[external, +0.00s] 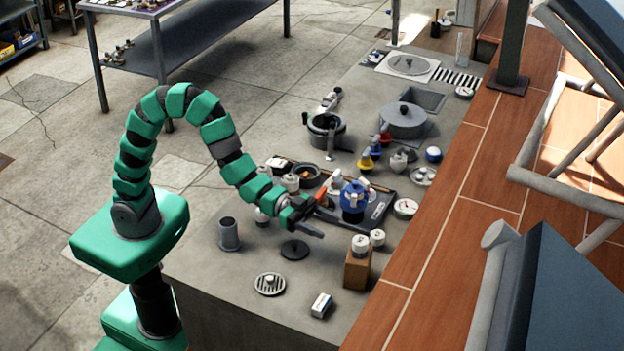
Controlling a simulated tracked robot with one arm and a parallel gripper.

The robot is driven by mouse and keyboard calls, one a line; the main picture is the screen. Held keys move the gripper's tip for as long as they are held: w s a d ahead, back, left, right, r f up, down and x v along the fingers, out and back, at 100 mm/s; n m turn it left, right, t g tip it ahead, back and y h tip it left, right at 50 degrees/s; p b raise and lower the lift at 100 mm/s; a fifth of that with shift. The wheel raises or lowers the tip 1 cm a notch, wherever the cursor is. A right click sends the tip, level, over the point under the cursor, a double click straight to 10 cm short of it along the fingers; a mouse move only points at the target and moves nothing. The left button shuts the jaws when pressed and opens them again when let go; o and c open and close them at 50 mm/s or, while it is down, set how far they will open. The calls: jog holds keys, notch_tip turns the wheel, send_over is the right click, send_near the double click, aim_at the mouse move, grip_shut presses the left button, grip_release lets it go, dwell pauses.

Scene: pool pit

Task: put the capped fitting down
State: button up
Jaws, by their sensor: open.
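My gripper (323,217) is open at the end of my green arm, low over the grey counter. Its jaws point right, and I see nothing held between them. A blue round fitting with a white top (354,199) stands upright on a dark tray (378,216), just right of the jaws. A small gap seems to separate it from them. Two small white-capped pieces (360,243) are at a wooden block (356,270), below right of the jaws. I cannot tell for sure which piece is the capped fitting.
A black disc (294,249), a round grate (269,284), a grey cup (229,234) and a small white box (321,305) are on the near counter. Several small fittings and a gauge (405,208) surround the tray. A lidded pot (403,118) stands farther back. Bare counter lies between near pieces.

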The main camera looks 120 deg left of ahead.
jog(key=s+a+r+g+y, duration=0.1)
jog(key=s+r+y, duration=0.1)
jog(key=r, duration=0.9)
jog(key=s+a+r+y, duration=0.1)
jog(key=r, duration=1)
jog(key=s+d+r, duration=0.3)
jog(key=s+r, duration=0.6)
jog(key=s+d+r+n+g, duration=0.1)
jog(key=s+d+r, duration=0.3)
jog(key=s+r, duration=0.5)
jog(key=shift+r+n, duration=0.15)
jog(key=shift+n, duration=0.15)
